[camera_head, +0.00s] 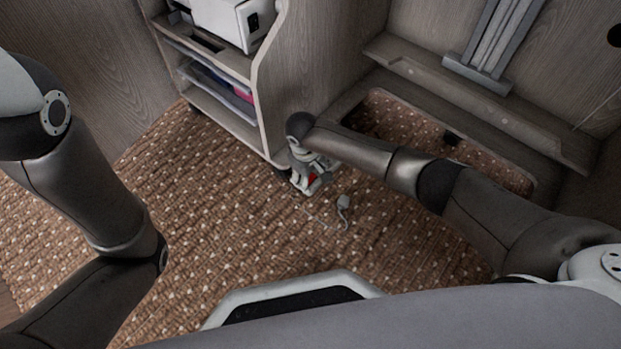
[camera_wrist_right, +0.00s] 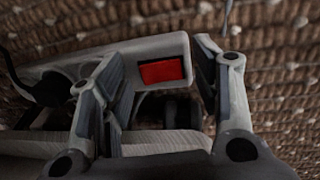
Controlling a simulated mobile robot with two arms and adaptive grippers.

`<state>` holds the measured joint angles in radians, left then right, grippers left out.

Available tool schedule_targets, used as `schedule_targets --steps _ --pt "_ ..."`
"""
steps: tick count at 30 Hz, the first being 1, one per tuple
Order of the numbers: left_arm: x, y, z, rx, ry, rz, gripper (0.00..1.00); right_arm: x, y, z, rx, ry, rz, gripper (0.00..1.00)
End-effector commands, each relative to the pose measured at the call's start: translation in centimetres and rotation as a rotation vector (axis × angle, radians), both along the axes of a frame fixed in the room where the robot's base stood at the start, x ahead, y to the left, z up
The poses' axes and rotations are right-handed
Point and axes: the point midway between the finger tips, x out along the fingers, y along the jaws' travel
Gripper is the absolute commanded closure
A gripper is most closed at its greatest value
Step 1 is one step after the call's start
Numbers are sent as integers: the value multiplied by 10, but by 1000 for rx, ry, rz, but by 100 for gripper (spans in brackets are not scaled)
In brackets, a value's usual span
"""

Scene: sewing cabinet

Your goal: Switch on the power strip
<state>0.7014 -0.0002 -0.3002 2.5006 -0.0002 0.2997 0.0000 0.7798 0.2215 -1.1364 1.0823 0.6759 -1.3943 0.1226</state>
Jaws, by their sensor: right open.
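The power strip shows in the right wrist view as a pale grey-white body (camera_wrist_right: 120,62) with a red rocker switch (camera_wrist_right: 162,70) at its end. In the head view only the red switch (camera_head: 313,179) shows clearly, low near the floor beside the cabinet; my right gripper hides most of the strip. My right gripper (camera_head: 306,176) is over the strip's end. Its fingers are spread on either side of the switch in the wrist view (camera_wrist_right: 160,52), with nothing clamped. I cannot tell whether a finger touches the strip. My left arm shows at the left, but its gripper is out of view.
A wooden cabinet (camera_head: 273,85) on casters, with shelves and a white machine (camera_head: 232,18), stands close to my right gripper. The carpet left of the gripper is clear.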

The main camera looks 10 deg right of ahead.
Motion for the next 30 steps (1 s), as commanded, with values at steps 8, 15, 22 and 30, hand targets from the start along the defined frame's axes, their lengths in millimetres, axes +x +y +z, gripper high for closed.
schedule_targets --steps 8,15,22,30 --pt "0 0 -1 1 -1 0 60 0 0 -1 0 0 0 43" --pt "0 0 -1 1 -1 0 60 0 0 -1 0 0 0 67" --pt "0 0 -1 1 0 -1 60 0 0 -1 1 1 0 88" --pt "1 0 23 0 2 0 60 3 -2 4 60 49 -3 88"
